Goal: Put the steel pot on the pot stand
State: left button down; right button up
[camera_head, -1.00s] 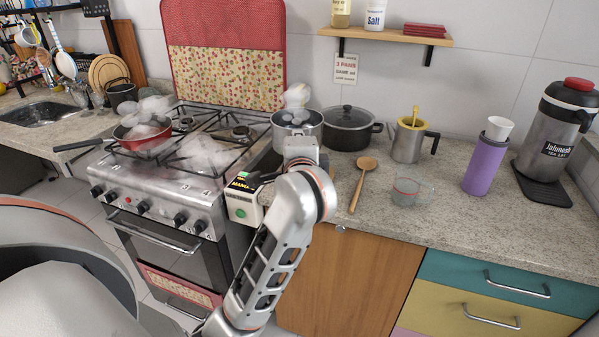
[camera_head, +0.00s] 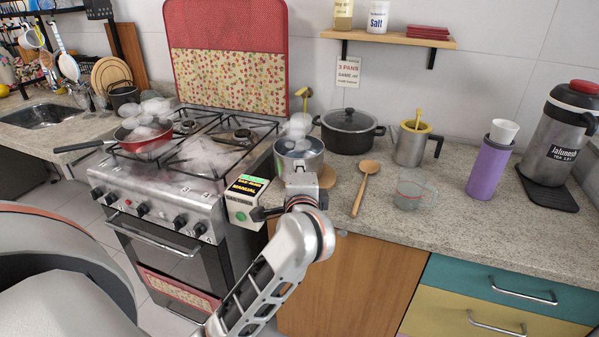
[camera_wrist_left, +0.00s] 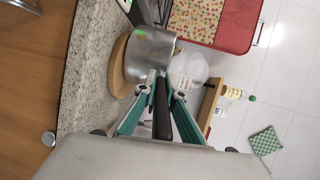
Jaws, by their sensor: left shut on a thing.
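The steel pot (camera_head: 296,160), with steam above it, is at the counter's left edge beside the stove. The round wooden pot stand (camera_head: 325,174) shows just right of the pot, mostly hidden by the pot and my wrist. In the left wrist view the pot (camera_wrist_left: 150,50) is over the wooden disc of the stand (camera_wrist_left: 119,68); I cannot tell if they touch. My left gripper (camera_head: 301,183) is shut on the pot's black handle, seen between its teal fingers in the wrist view (camera_wrist_left: 162,92). My right gripper is not in view.
A black lidded pot (camera_head: 348,130) stands behind to the right. A wooden spoon (camera_head: 363,190), a glass cup (camera_head: 413,190) and a steel mug (camera_head: 411,147) are further right. The stove (camera_head: 165,190) with a red pan (camera_head: 143,140) is left. A small boxed device (camera_head: 245,200) is near my wrist.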

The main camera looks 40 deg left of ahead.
pick_arm(q)
jog(key=shift+f, duration=0.15)
jog(key=c, duration=2.1)
grip_release()
jog(key=shift+c, duration=0.2)
